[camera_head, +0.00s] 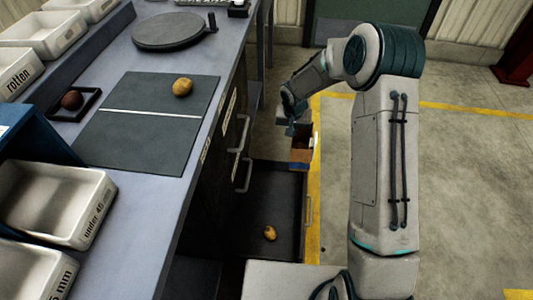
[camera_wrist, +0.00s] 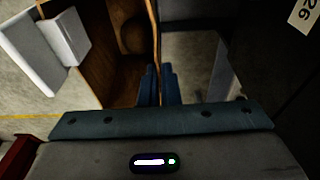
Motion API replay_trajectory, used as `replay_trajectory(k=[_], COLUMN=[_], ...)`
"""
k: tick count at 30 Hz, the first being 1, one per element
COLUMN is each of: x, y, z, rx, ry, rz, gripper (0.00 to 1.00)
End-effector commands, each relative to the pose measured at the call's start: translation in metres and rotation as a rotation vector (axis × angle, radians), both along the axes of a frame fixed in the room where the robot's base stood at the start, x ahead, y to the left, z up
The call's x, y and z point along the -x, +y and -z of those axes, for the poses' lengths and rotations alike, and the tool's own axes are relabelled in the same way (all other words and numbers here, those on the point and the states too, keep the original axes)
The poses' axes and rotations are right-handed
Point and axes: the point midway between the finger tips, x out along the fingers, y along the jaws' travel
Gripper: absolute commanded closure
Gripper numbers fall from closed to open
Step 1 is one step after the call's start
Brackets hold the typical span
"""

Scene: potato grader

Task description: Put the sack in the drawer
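The sack (camera_head: 301,156) is brown and open-topped. It hangs under my gripper (camera_head: 292,128) by the far right corner of the drawer; I cannot tell if it touches the drawer. In the wrist view, my gripper's two blue fingers (camera_wrist: 160,85) stand close together on either side of the sack's thin wall (camera_wrist: 156,40). The sack's brown inside (camera_wrist: 115,75) shows to the left, with a dark round shape inside. The drawer (camera_head: 262,200) is dark and pulled out from the bench, with one potato (camera_head: 269,233) lying near its front end in the picture.
The bench (camera_head: 155,205) stands on the left, with a dark mat (camera_head: 150,135) holding a potato (camera_head: 182,87). A round black plate (camera_head: 168,31) and white bins (camera_head: 60,205) are also there. Drawer handles (camera_head: 242,135) stick out from the bench front. Floor is clear on the right.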

Motion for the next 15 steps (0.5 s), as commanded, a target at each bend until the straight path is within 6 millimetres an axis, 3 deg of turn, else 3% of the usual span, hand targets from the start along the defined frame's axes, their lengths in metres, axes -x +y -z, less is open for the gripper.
replay_trajectory(k=[1, 15], x=[-0.003, -0.022], y=[0.006, 0.054], z=[0.017, 0.091], rx=[0.0, -0.005], ry=[0.0, 0.004], rz=[-0.002, -0.003], gripper=[1.0, 1.0])
